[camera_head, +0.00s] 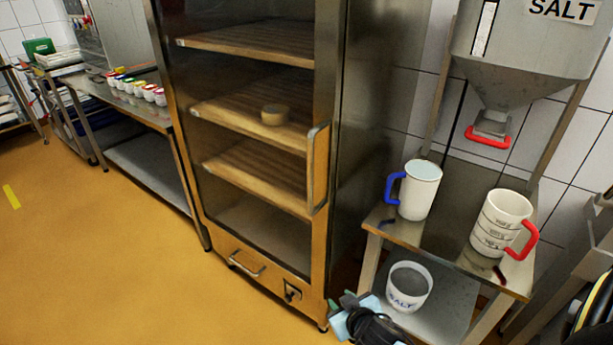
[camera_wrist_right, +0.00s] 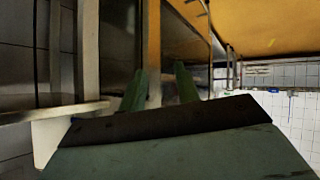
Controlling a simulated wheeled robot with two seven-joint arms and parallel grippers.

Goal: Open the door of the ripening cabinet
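The ripening cabinet (camera_head: 325,262) stands in the middle of the head view, with a metal frame and a glass front that looks closed. Its upright metal door handle (camera_head: 318,168) is on the right side of the front. My left gripper is out of view.
A metal salt stand (camera_head: 445,245) is close on the right, bearing a blue-handled jug (camera_head: 420,190) and a red-handled jug (camera_head: 500,222), with a salt tub (camera_head: 408,286) below. A salt hopper (camera_head: 530,50) hangs above. Orange floor (camera_head: 90,260) is clear at front left.

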